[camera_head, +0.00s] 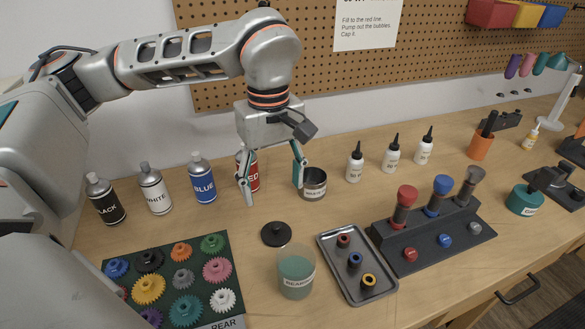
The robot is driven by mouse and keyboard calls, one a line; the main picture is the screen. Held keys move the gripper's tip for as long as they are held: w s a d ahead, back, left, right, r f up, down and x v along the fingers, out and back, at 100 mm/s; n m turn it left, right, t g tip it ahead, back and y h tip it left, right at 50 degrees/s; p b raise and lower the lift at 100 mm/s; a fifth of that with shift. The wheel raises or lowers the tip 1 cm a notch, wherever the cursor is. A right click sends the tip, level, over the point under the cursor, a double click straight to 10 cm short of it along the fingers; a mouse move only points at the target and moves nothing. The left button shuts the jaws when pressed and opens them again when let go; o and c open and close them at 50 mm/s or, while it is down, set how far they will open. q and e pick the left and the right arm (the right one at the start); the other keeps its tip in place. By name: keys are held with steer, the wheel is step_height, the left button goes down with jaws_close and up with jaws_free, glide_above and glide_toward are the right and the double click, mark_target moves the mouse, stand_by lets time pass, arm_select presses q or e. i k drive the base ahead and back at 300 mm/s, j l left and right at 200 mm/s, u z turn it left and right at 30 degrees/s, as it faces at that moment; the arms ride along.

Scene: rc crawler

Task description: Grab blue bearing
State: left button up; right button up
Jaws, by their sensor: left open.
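The blue bearing (355,259), a small dark ring with blue, stands in the middle of a grey metal tray (384,294). A red bearing (343,240) is behind it and a yellow bearing (369,280) is in front of it on the same tray. My left gripper (274,194) points down with its fingers apart, empty, behind and left of the tray. One finger is by the red spray can (254,172) and the other overlaps the metal cup (314,188) in the picture; contact cannot be told. My right gripper does not show.
A black lid (276,233) and a teal-filled jar (296,273) are left of the tray. A black stand (440,245) with coloured-handled tools is right of it. A gear board (219,241) lies at front left. White bottles (391,155) stand behind.

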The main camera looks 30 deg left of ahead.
mark_target(356, 258)
steer(key=k+l, duration=1.2)
steer(key=k, duration=0.1)
